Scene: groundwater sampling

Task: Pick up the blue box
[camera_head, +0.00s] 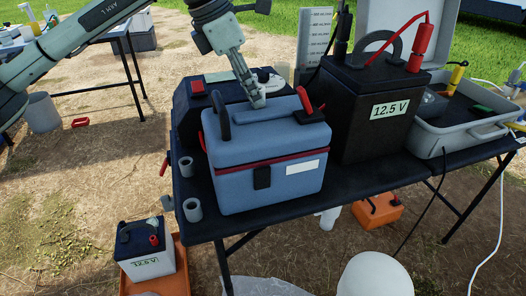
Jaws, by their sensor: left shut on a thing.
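The blue box (266,172) is at the front of the dark table (345,193). It has a lighter blue lid, a red stripe, a black latch and a white label. It looks upright, and I cannot tell whether its base touches the table. My left gripper (258,101) comes down from above onto the top of the lid. It is shut on the blue box, with its fingertips at the raised middle part of the lid; the exact grip is partly hidden. My right gripper is not in view.
A black battery (349,115) marked 12.5 V stands close right of the box. A dark case (187,121) stands close behind and left. An open grey case (455,133) is at the right. Small grey cups (192,210) sit at the table's left edge.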

